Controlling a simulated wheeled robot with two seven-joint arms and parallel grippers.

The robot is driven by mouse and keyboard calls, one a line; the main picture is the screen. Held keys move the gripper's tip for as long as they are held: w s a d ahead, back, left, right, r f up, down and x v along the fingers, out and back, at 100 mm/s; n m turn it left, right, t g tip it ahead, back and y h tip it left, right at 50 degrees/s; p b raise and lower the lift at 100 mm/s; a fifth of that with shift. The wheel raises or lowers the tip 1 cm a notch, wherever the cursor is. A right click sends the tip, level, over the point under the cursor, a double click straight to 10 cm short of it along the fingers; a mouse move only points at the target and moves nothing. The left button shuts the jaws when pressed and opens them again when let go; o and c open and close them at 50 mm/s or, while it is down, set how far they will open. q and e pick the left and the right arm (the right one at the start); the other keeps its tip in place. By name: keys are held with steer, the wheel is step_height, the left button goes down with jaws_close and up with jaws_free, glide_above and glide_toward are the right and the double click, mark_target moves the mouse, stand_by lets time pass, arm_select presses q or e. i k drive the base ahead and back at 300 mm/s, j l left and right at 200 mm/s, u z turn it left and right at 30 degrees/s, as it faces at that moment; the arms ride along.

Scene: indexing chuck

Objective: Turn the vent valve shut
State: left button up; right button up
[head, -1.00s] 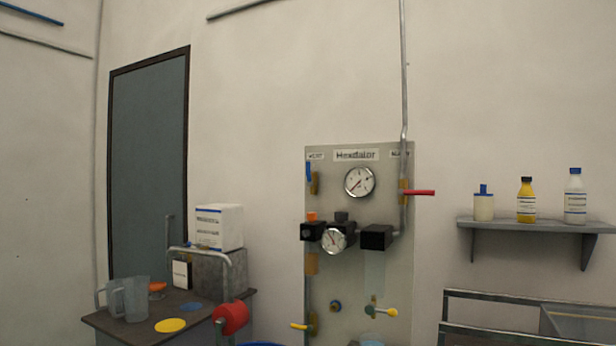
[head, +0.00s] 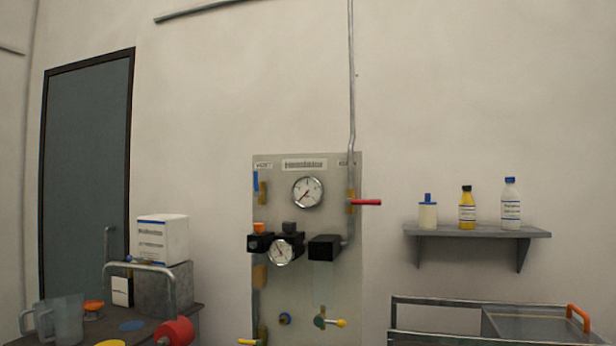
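A pale upright panel (head: 300,195) stands against the wall with several handles. A blue lever (head: 256,181) points up at its upper left, below a small label. A red lever (head: 367,202) points right at its upper right, below another label. A yellow lever (head: 248,341) is at the lower left, partly cut by the frame edge, and a yellow-tipped handle (head: 339,323) points right at the lower right. The small labels are too blurred to tell which handle is the vent valve. Neither of my grippers is in view.
The panel carries two gauges (head: 307,192) and black blocks (head: 325,248). At left are a bench (head: 190,312) with jugs (head: 62,320), a white box (head: 162,237) and a red cylinder (head: 176,332). At right are a bottle shelf (head: 478,232) and a metal-railed unit (head: 455,303).

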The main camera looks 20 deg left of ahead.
mark_target(257, 194)
steer(key=i+j+z, duration=0.15)
steer(key=j+z, duration=0.35)
steer(key=j, duration=0.4)
steer(key=j+z, duration=0.5)
steer(key=j, duration=0.35)
